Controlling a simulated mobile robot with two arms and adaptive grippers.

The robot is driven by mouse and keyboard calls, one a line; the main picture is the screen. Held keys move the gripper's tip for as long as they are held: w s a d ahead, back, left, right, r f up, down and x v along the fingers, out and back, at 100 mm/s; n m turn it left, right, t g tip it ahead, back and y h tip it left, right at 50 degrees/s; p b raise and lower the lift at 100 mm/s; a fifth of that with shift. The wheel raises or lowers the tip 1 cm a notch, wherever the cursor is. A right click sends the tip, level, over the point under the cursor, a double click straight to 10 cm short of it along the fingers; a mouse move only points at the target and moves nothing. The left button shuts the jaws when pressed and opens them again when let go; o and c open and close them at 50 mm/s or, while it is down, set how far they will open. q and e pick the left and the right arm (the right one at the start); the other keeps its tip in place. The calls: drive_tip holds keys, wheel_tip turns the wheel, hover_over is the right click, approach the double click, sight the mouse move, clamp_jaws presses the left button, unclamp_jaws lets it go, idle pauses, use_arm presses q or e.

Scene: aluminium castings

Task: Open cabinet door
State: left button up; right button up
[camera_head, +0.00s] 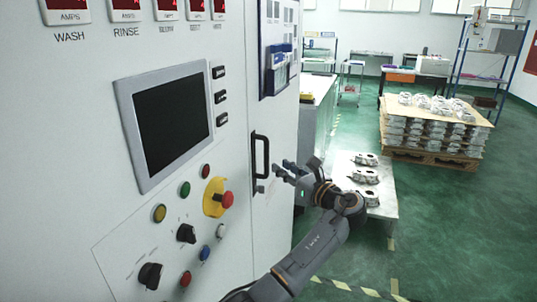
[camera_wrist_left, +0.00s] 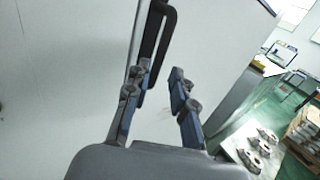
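The cabinet door (camera_head: 275,222) is a flat white panel, and it looks shut. Its black bar handle (camera_head: 253,157) stands upright near the seam on the panel's left. In the left wrist view the handle (camera_wrist_left: 168,32) rises ahead of my fingers, with its lower end close to the left finger. My left gripper (camera_head: 281,168) is just right of the handle in the head view, with its fingers toward it. In the wrist view the left gripper (camera_wrist_left: 161,72) has its fingers apart with nothing held between them. Contact with the handle cannot be told. My right gripper is not in view.
Left of the door is a control panel with a dark screen (camera_head: 171,121), knobs and a red emergency button (camera_head: 227,200). A low table with castings (camera_head: 366,177) stands behind my left wrist. A loaded pallet (camera_head: 430,155) is farther back. Green floor is clear at right.

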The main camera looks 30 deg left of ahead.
sight(266, 173)
use_arm(q)
drive_tip(key=p+x, duration=0.2)
drive_tip(key=x, duration=0.6)
drive_tip(key=shift+w+a+f, duration=0.1)
drive_tip(key=shift+w+a, duration=0.05)
drive_tip(key=shift+a, duration=0.15)
clamp_jaws()
